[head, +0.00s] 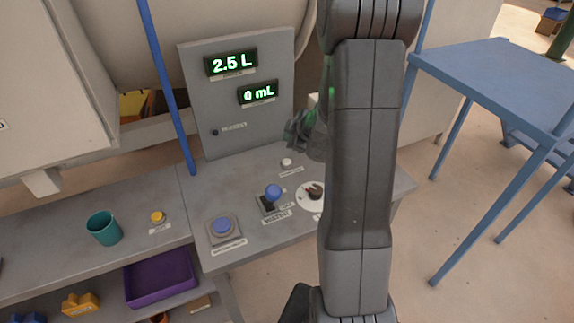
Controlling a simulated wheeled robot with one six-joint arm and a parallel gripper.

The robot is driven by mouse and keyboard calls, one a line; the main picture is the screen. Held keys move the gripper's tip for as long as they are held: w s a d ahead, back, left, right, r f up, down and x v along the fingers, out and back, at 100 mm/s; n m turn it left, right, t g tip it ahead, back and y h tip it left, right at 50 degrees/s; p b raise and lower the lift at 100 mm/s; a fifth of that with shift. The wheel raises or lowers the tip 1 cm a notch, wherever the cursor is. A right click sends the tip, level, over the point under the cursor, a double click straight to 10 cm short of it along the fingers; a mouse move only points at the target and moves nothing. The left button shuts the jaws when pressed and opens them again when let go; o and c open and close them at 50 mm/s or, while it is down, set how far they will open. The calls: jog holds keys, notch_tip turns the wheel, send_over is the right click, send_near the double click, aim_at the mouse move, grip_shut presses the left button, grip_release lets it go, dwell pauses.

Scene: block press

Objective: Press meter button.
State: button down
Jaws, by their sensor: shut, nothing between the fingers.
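The labels are too small to read, so I cannot tell which button is the meter one. The upper display (231,63) reads 2.5 L and the lower display (258,93) reads 0 mL. My gripper (296,131) is shut and empty, above and behind the white button; my arm hides part of it.
A yellow button (157,216) and a teal cup (104,228) are on the left counter, above a purple tray (160,277). A blue post (166,85) rises at the panel's left edge. A blue table (500,85) stands at right, with open floor between.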

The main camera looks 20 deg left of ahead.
aim_at(290, 163)
jog(key=shift+f+b, duration=3)
jog(key=shift+f, duration=0.45)
jog(key=shift+f, duration=0.4)
jog(key=shift+f+b, duration=0.5)
jog(key=shift+b, duration=0.1)
jog(key=shift+r, duration=0.15)
jog(key=shift+r+p, duration=0.75)
jog(key=shift+p, duration=0.3)
notch_tip(290, 163, up, 5)
jog(key=p, duration=0.5)
jog(key=shift+r, duration=0.1)
